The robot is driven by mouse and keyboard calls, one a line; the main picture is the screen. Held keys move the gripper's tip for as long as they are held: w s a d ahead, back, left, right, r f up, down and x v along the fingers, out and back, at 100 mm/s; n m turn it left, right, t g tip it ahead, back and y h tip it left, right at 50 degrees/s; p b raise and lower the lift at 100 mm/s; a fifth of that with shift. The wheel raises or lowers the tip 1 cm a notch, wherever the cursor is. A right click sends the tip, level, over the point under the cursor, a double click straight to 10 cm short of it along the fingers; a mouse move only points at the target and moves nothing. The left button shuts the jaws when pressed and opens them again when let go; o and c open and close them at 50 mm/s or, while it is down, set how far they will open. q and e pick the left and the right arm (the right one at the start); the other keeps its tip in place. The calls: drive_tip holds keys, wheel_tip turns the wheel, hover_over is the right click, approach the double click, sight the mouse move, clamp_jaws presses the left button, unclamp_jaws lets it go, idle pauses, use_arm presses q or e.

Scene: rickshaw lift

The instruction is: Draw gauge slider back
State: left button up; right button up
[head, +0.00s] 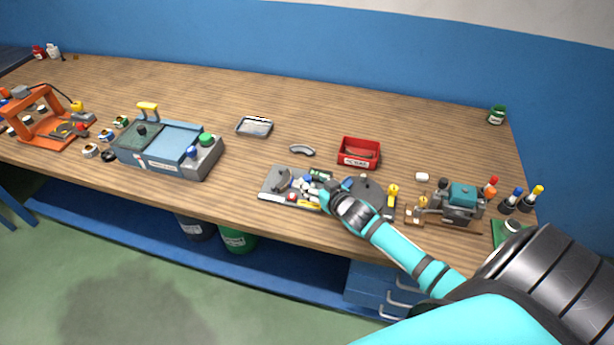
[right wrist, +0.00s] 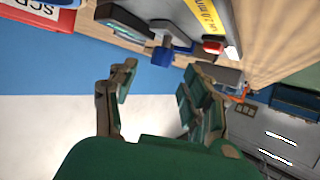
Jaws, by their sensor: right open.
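The grey gauge fixture (head: 272,192) lies near the front edge of the table in the head view, with small blue, white, red and yellow parts on it. In the right wrist view, the gauge body (right wrist: 195,12) is at the top, with a yellow label, a blue knob (right wrist: 162,56) and a red-tipped part (right wrist: 212,47). Which part is the slider is hard to tell. My right gripper (head: 331,197) is at the fixture's right end; in the wrist view its open fingers (right wrist: 160,82) are apart and empty, just short of the blue knob. My left gripper is not in view.
A red scrap bin (head: 360,160) stands behind the fixture. A dark round-based device (head: 375,195) and a teal machine (head: 461,198) stand to the right. A blue-grey machine (head: 160,150) is to the left. The table behind is largely clear.

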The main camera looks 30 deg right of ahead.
sight(308, 179)
drive_tip(key=x, duration=0.5)
clamp_jaws()
idle(0.3)
